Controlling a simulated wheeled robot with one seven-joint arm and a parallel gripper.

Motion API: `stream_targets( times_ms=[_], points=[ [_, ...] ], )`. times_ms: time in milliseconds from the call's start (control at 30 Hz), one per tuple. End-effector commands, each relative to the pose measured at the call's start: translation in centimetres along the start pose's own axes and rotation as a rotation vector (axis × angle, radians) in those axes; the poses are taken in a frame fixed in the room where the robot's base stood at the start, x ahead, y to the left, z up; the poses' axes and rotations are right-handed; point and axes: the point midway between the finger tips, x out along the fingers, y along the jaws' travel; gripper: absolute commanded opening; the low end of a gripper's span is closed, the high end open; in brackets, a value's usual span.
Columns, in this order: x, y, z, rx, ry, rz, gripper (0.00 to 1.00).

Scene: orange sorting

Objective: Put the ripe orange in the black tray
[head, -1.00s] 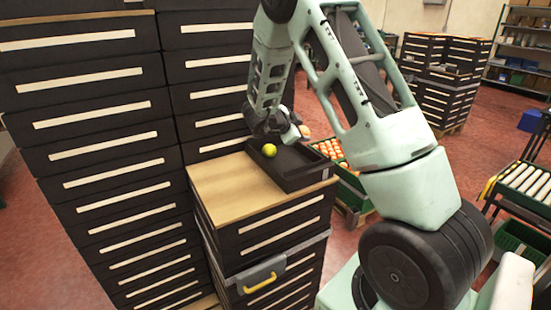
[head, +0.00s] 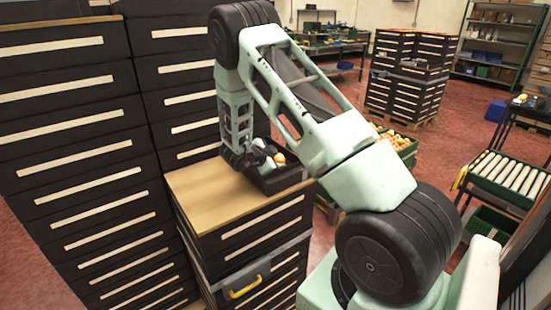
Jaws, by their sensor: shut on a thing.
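The ripe orange (head: 279,158) shows as a small orange ball at the end of my gripper (head: 272,154). My gripper is shut on it, over the black tray (head: 290,180). The tray sits on the wooden top of a low drawer cabinet. My arm covers the tray's left and far parts. I cannot tell whether the orange touches the tray floor. The yellow-green fruit seen earlier at the tray's left is hidden behind my wrist.
The wooden cabinet top (head: 208,192) is clear left of the tray. Tall black drawer stacks (head: 75,150) stand close on the left. A green crate of oranges (head: 400,142) is behind my arm. A roller rack (head: 505,172) stands at the right.

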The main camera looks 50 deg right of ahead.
Motion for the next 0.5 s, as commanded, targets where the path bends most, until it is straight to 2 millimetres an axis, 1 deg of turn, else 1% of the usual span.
stream_targets(
  times_ms=[167,200,500],
  points=[
    [0.08,0.07,0.1,0.0,0.0,0.0,0.22],
    [0.05,0.04,0.07,0.0,0.0,0.0,0.54],
    [-0.17,-0.05,-0.02,0.0,-0.001,0.0,0.55]
  ],
)
